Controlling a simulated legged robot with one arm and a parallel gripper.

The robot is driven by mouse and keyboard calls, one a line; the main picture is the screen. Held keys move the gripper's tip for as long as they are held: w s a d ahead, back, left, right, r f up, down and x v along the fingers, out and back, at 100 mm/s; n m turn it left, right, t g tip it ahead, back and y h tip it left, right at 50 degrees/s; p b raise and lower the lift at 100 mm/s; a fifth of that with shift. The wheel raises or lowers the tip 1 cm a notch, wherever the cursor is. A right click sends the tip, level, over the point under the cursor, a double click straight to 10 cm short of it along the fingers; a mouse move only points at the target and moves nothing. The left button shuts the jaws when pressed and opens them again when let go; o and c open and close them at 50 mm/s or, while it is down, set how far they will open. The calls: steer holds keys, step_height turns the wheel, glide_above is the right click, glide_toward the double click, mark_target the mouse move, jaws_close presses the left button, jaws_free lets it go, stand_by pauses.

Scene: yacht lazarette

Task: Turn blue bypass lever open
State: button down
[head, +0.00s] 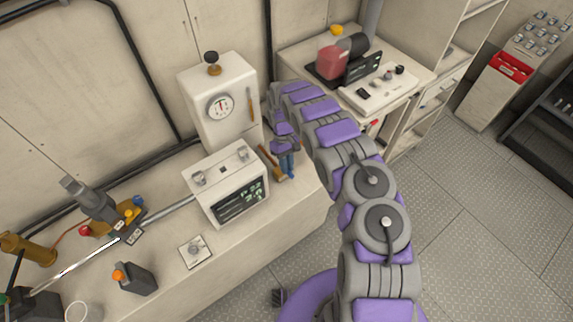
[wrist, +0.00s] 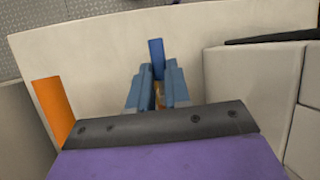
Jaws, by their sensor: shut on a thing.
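The blue bypass lever (wrist: 157,54) stands out beyond my fingertips in the wrist view, its lower part hidden between them. My gripper (wrist: 159,88) has its two blue-grey fingers closed around the lever. In the head view my gripper (head: 286,163) is at the bench, right of the white monitor box, with a bit of blue showing at its tips. A small brownish fitting shows between the fingers in the wrist view. The lever's base and its exact angle are hidden.
An orange bar (wrist: 53,112) stands close to the left of my gripper in the wrist view. The white monitor box (head: 228,187) and the tall white gauge cabinet (head: 218,100) stand close by. A white bench unit (head: 384,92) with a dark red container is behind my arm.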

steer(key=shift+w+r, duration=0.15)
steer(key=shift+w, duration=0.05)
steer(key=c, duration=1.1)
jaws_free()
steer(key=shift+s, duration=0.1)
